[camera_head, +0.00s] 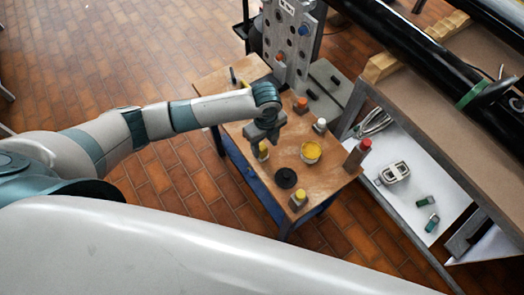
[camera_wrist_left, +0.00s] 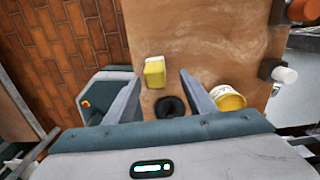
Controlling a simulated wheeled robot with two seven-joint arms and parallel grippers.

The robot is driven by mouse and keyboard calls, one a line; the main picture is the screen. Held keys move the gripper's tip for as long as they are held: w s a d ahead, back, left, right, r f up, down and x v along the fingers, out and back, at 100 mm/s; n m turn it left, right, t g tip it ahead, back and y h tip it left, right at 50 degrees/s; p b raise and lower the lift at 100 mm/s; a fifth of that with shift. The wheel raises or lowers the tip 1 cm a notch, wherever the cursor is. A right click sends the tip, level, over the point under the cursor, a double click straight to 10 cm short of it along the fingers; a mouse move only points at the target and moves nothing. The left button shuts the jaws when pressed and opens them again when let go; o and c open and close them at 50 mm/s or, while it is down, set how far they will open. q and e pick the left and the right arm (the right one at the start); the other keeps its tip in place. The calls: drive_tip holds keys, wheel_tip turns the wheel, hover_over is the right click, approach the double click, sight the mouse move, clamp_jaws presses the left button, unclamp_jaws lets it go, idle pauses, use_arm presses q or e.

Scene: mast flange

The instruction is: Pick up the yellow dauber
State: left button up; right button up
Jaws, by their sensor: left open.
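A small yellow block-like thing (camera_head: 263,152), which I take to be the yellow dauber, stands near the left edge of the wooden table top (camera_head: 235,135). It also shows in the left wrist view (camera_wrist_left: 154,72), upright and apart from both fingers. My left gripper (camera_head: 264,143) is open over it and partly hides it in the head view. In the left wrist view the open fingers (camera_wrist_left: 158,85) frame it, with nothing held. A second yellow-topped item (camera_head: 299,197) stands at the table's near corner. My right gripper is not in view.
A black ring-like lid (camera_head: 286,178) and a pot of yellow paint (camera_head: 310,151) stand close by. An upright grey plate (camera_head: 287,40) rises behind the table.

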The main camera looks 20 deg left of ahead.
use_arm(q)
drive_tip(key=shift+s+a+f+p, duration=0.1)
drive_tip(key=shift+a+f+p, duration=0.1)
drive_tip(key=shift+f+p, duration=0.25)
drive_tip(key=f, duration=0.3)
drive_tip(key=shift+a+p, duration=0.25)
drive_tip(key=shift+p, duration=0.15)
drive_tip(key=shift+f, duration=0.6)
drive_tip(key=c, duration=1.2)
